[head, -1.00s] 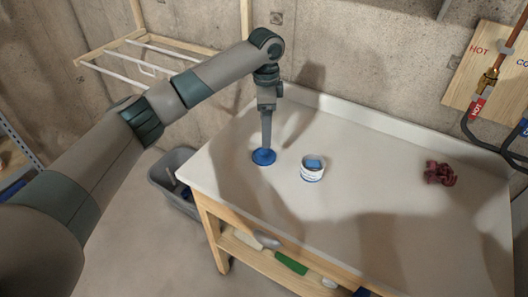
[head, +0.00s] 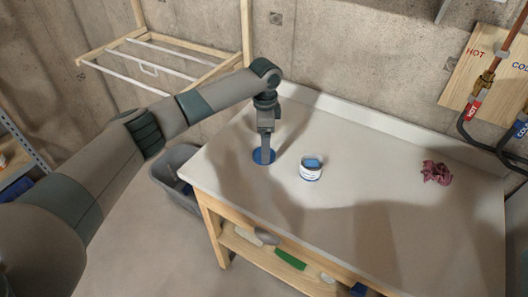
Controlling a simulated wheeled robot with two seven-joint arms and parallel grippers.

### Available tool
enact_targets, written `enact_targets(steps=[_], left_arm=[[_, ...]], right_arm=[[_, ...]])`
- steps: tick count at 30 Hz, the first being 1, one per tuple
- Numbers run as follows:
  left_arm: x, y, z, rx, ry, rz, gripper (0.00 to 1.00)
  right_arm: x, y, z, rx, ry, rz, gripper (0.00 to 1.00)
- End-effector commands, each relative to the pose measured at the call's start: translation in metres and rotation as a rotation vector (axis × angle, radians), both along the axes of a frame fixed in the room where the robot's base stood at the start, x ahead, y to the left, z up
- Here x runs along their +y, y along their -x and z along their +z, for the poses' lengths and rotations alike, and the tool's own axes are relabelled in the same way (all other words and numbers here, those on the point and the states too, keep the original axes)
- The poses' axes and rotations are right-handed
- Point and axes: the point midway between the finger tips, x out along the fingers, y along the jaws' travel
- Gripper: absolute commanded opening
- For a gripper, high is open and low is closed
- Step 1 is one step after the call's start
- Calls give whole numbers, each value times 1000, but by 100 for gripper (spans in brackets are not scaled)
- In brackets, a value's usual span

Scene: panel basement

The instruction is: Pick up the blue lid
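A white tub (head: 311,173) with something blue inside stands just right of the lid. My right gripper is not in view.
The white table (head: 380,225) has a raised back edge and a lower shelf with several items. A crumpled dark red cloth (head: 436,172) lies at the right. A grey bin (head: 172,178) stands left of the table. Pipes (head: 487,80) run along the right wall.

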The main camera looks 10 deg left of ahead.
Motion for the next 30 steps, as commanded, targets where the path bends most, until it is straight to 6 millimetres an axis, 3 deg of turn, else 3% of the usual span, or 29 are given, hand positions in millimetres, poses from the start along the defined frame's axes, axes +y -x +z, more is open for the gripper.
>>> enact_targets(steps=[2,9,23,28,30], left_arm=[[1,3,-6,2,-1,0,83],[1,2,-29,0,-1,1,83],[1,1,-30,-1,0,0,83],[0,1,-30,-1,1,0,45],[0,1,-30,-1,1,0,40]], right_arm=[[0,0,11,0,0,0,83],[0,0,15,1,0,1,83],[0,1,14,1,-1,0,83],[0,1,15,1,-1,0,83],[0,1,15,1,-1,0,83]])
